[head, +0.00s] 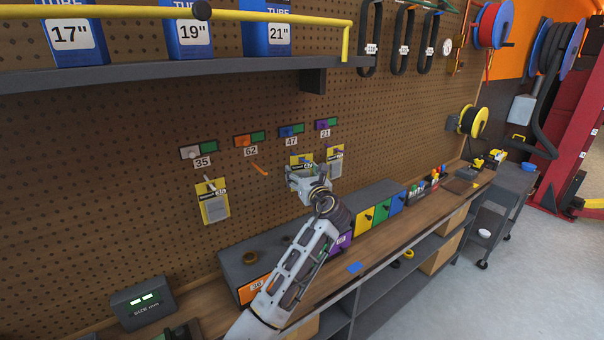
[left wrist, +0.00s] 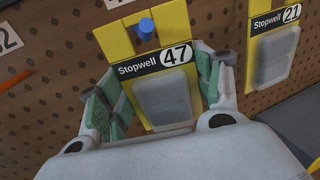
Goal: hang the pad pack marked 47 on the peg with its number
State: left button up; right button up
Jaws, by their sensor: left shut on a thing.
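The yellow pad pack marked 47 (left wrist: 165,98) is upright between the fingers of my left gripper (left wrist: 160,76), which is shut on it. The blue peg (left wrist: 146,25) shows at the hole near the pack's top; I cannot tell how far it passes through. In the head view the pack (head: 300,159) is partly hidden by my left gripper (head: 307,178), just below the number plate 47 (head: 291,142) on the pegboard. My right gripper is not in view.
A pack marked 21 (left wrist: 274,52) hangs close to the right. A pack (head: 213,204) hangs under plate 35 at the left. The orange peg (head: 260,168) under plate 62 is bare. Below are the workbench (head: 378,248) and coloured drawers (head: 381,213); a shelf (head: 200,72) juts out above.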

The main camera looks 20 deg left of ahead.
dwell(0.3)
pick_arm(q)
jog(key=o, duration=1.2)
jog(key=shift+s+d, duration=0.1)
jog(key=shift+s, duration=0.05)
jog(key=v, duration=1.1)
jog(key=shift+s+d, duration=0.25)
jog(key=shift+s, duration=0.05)
